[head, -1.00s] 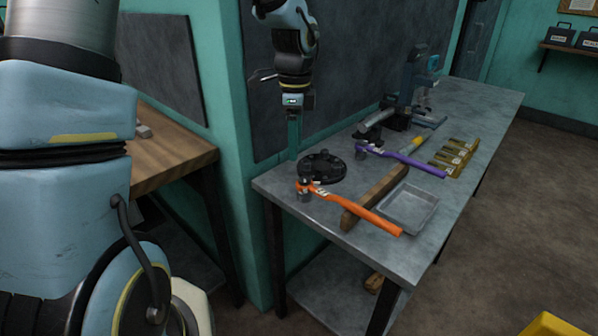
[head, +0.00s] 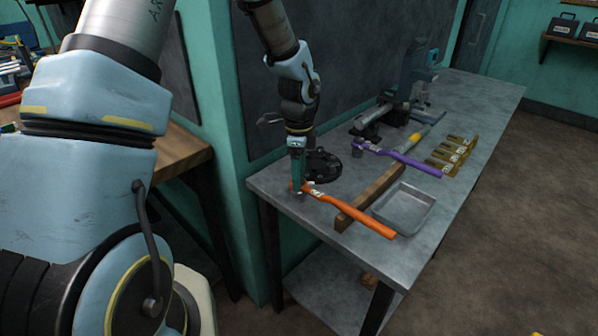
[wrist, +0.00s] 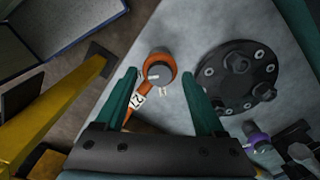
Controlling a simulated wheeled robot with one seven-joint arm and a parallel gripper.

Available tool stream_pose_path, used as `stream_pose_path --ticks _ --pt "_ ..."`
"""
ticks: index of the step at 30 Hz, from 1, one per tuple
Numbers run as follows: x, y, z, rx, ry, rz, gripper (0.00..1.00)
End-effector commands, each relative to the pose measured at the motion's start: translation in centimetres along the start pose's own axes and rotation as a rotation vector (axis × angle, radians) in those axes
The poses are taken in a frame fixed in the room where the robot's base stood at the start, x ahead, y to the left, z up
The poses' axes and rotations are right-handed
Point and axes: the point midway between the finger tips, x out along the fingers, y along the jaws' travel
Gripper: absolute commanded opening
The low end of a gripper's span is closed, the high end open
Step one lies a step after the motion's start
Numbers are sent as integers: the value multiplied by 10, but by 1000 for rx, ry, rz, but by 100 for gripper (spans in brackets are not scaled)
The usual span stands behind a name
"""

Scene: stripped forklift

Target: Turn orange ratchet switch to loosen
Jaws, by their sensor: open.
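The orange ratchet (head: 347,214) lies on the grey metal table, its handle pointing to the front right and resting across a wooden bar. Its round head with the switch side (wrist: 159,70) shows in the wrist view, between and just beyond my fingertips. My gripper (head: 297,184) points down over the ratchet head and hides most of it in the head view. In the wrist view my gripper (wrist: 160,76) is open, one green finger on each side of the head, with gaps on both sides. I cannot tell the switch's position.
A black round flange (head: 322,166) with bolts stands close beside the ratchet head; it also shows in the wrist view (wrist: 238,76). A purple ratchet (head: 400,158), wooden bar (head: 372,195), metal tray (head: 404,207) and several brass pieces (head: 452,152) lie farther right. The table (head: 470,100) is bare at the back.

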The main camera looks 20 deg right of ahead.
Motion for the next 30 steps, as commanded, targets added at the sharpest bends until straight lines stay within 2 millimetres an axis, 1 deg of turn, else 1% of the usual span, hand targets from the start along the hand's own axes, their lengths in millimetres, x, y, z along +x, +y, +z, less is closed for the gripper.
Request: stream_pose_path --ticks 4,21,23,30 --pt "0 0 0 0 0 0 70" --pt "0 0 0 0 0 0 6" --pt "0 0 0 0 0 0 0" --pt "0 0 0 -3 0 0 0"
